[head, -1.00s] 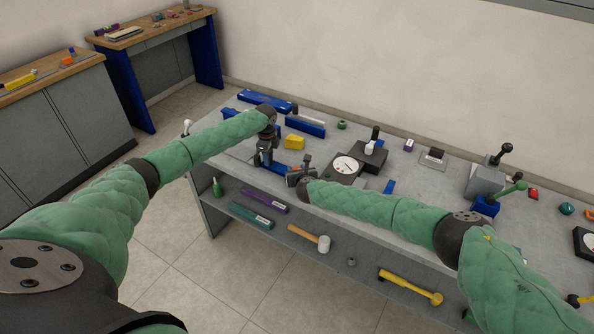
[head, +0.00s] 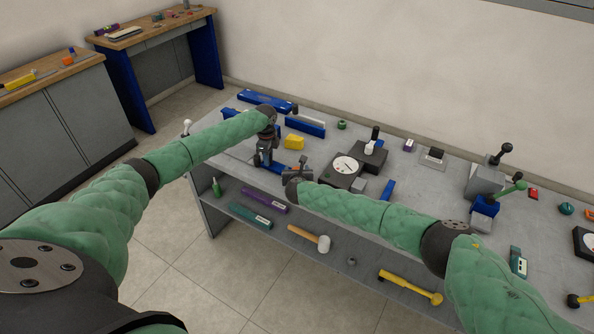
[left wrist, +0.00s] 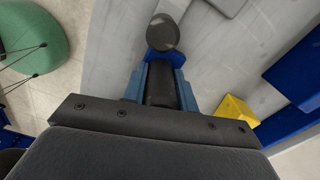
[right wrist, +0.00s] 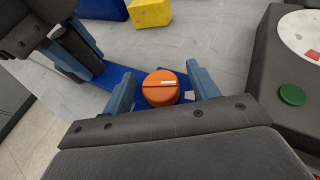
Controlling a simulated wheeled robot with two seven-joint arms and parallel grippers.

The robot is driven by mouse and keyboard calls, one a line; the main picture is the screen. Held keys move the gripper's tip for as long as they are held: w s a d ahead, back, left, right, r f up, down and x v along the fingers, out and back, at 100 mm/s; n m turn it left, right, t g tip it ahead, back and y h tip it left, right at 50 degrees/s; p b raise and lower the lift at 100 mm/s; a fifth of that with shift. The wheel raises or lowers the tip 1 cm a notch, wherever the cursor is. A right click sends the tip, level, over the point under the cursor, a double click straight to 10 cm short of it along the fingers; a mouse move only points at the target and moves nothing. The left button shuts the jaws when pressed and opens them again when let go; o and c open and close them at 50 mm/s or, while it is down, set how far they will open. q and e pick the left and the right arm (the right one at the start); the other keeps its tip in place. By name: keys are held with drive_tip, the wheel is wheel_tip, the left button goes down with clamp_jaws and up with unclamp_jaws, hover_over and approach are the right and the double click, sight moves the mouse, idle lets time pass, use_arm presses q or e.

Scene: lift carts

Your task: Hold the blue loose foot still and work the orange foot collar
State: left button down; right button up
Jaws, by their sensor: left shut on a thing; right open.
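The blue loose foot (right wrist: 113,76) lies on the grey bench top; part of it also shows in the head view (head: 281,168). The orange foot collar (right wrist: 160,88) is a round cap with a slot and a white mark, on the blue foot. My left gripper (head: 263,158) is shut at the foot's left end; in the left wrist view a dark upright part (left wrist: 160,86) sits between its fingers, with a dark round end (left wrist: 162,33) beyond. My right gripper (right wrist: 163,85) is open, its fingers on either side of the collar; I cannot tell whether they touch it.
A dark block with a white dial (head: 345,166) stands close right of my right gripper, with a green button (right wrist: 292,95) on it. A yellow block (head: 294,142) and blue rails (head: 304,127) lie behind. A lower shelf (head: 300,236) holds tools. The bench's front edge is near both grippers.

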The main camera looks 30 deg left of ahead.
drive_tip(key=shift+s, duration=0.15)
drive_tip(key=v, duration=1.1)
drive_tip(key=shift+s+d, duration=0.25)
drive_tip(key=shift+s, duration=0.05)
use_arm(q)
drive_tip(key=c, duration=1)
unclamp_jaws()
drive_tip(key=shift+c, duration=0.2)
